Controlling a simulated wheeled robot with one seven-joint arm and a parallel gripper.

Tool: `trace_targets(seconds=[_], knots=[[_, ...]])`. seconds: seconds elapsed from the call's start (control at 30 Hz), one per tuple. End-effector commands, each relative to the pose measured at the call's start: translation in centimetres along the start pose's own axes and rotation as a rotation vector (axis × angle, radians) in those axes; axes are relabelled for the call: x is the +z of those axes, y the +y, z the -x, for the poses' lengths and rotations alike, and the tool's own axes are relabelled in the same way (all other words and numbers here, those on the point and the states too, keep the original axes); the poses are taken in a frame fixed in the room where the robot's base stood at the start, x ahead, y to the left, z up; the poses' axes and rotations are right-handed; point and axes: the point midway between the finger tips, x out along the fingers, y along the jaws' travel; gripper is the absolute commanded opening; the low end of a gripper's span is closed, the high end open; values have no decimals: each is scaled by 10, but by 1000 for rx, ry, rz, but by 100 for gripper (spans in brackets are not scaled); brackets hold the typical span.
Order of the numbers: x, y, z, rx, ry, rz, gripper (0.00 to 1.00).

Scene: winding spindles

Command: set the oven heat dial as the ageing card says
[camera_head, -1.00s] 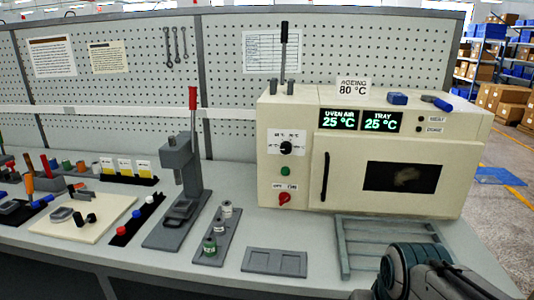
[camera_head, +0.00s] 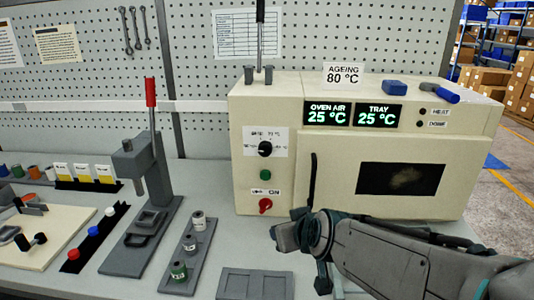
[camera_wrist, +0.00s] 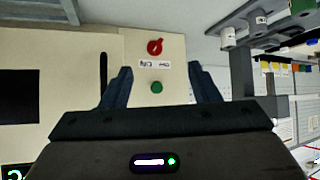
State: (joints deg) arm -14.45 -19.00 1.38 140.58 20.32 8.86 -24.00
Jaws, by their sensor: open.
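The cream oven stands at the back of the bench. Its black heat dial (camera_head: 265,149) sits on a white label high on the left panel; the setting is too small to read. The ageing card (camera_head: 343,74) on top of the oven reads "AGEING 80 °C". My gripper (camera_head: 283,232) is in front of the oven's lower left, below the dial. In the wrist view my gripper (camera_wrist: 160,85) is open and empty, its fingers either side of the green button (camera_wrist: 157,87) and apart from the panel. The dial is hidden there behind the gripper body.
A red switch (camera_head: 265,206) and the black door handle (camera_head: 313,180) are close to my gripper. Displays (camera_head: 354,115) read oven air 25 °C and tray 25 °C. A press (camera_head: 150,170) and a spindle rack (camera_head: 188,252) stand left.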

Motion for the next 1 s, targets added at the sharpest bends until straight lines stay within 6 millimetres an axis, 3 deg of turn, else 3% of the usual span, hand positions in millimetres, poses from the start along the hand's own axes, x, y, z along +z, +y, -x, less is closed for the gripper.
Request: trace_targets(seconds=[0.2, 0.4, 0.77, 1.0], knots=[[-62, -27, -24, 86, 303, 132, 56], [-97, -38, -26, 270, 490, 223, 56], [-111, -38, -17, 493, 583, 294, 56], [-128, -27, -38, 500, 583, 296, 56]])
